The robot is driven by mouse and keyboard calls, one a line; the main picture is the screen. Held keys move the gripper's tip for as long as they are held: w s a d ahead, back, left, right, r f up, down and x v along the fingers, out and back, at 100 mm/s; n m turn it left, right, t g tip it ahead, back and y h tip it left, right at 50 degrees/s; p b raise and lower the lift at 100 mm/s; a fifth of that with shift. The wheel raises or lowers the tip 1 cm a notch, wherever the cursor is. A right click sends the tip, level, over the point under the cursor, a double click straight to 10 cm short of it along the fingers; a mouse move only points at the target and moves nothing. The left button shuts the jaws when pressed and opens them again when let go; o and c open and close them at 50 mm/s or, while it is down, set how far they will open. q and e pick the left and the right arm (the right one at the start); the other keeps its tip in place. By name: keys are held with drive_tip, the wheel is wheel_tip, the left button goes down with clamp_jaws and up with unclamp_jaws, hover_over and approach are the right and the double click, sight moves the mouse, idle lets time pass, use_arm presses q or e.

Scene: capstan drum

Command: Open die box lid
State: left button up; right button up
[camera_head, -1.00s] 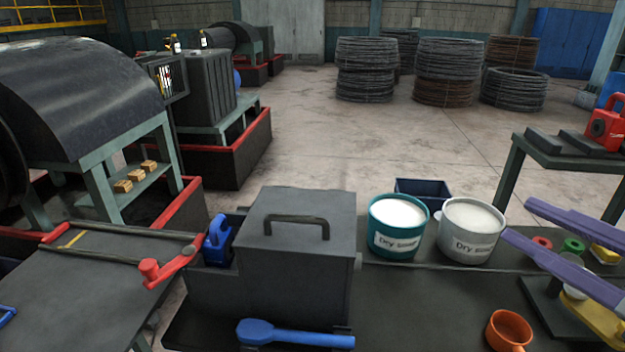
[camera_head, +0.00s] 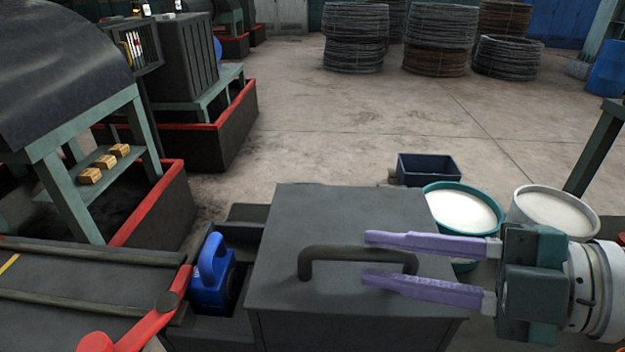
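The die box (camera_head: 275,320) is a dark grey box in the lower middle of the head view. Its flat lid (camera_head: 340,210) lies closed on top and carries a dark bar handle (camera_head: 325,253). My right gripper (camera_head: 367,259) reaches in from the right over the lid, its two purple fingers spread apart. In the picture one finger lies above and one below the right part of the handle. I cannot tell how high the fingers are over it; no grip on the handle shows. My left gripper is out of view.
A blue handled object (camera_head: 212,280) stands against the box's left side, with a red lever (camera_head: 150,315) left of it. A teal bucket (camera_head: 462,210) and a white bucket (camera_head: 550,212) stand behind my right gripper. A dark blue bin (camera_head: 430,168) is beyond.

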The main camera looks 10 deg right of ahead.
sight(378, 258)
drive_tip(key=shift+x, duration=1.6)
drive_tip(key=shift+c, duration=0.4)
drive_tip(key=shift+w, duration=0.1)
clamp_jaws()
